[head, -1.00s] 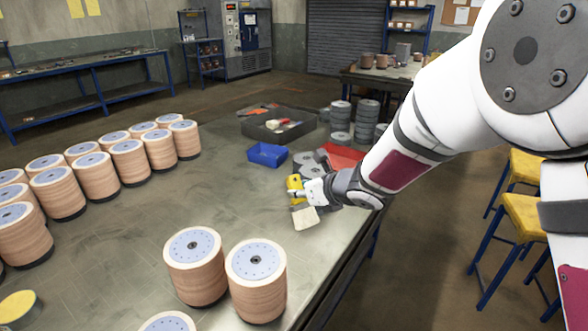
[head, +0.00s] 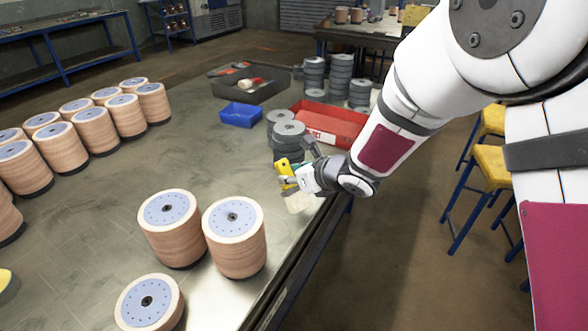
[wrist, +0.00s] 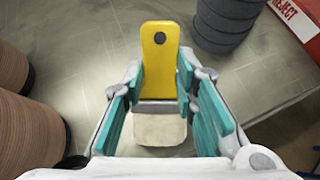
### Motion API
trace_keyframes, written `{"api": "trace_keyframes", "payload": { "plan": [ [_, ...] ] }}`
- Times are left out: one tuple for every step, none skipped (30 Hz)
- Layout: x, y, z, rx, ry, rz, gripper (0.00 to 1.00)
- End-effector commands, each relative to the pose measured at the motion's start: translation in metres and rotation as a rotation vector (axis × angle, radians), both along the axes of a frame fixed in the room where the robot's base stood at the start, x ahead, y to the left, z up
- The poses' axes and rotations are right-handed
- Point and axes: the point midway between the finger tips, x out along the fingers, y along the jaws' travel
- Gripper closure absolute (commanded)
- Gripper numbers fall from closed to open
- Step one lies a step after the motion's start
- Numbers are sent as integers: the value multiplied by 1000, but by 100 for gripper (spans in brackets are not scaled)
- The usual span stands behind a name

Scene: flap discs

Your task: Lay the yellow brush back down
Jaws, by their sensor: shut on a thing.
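The yellow brush (wrist: 160,62) sits between the teal-padded fingers of my gripper (wrist: 161,92) in the wrist view. Its yellow handle has a dark hole at the far end, and its pale bristles (wrist: 158,130) point back toward my wrist. In the head view the yellow handle (head: 284,172) shows at the tip of my gripper (head: 292,183), with the pale bristle end (head: 298,202) below it. My gripper is shut on the brush near the table's right edge. I cannot tell whether the brush touches the table (head: 190,150).
Stacks of grey discs (head: 289,135) and a red reject bin (head: 330,124) stand just beyond my gripper. A blue tray (head: 241,115) and a dark tray (head: 252,90) lie farther back. Tan disc stacks (head: 235,238) stand in front to the left. The table's middle is clear.

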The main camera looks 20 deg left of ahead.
Motion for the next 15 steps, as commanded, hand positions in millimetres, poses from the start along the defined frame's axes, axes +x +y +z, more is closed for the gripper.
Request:
{"api": "trace_keyframes", "payload": {
  "plan": [
    [0, 0, -4, 0, 0, 0, 100],
    [0, 0, -5, 0, 0, 0, 100],
    [0, 0, -6, -1, 0, 0, 100],
    [0, 0, -7, -1, 0, 0, 100],
    [0, 0, -8, -1, 0, 0, 100],
    [0, 0, -8, -1, 0, 0, 100],
    [0, 0, -9, -1, 0, 0, 100],
    [0, 0, -9, -1, 0, 0, 100],
    [0, 0, -9, -1, 0, 0, 100],
    [0, 0, -9, -1, 0, 0, 100],
    [0, 0, -9, -1, 0, 0, 100],
    [0, 0, -9, -1, 0, -1, 100],
    [0, 0, -9, -1, 0, -1, 100],
    [0, 0, -9, -1, 0, -1, 100],
    [0, 0, -9, 0, -1, -1, 69]
  ]
}}
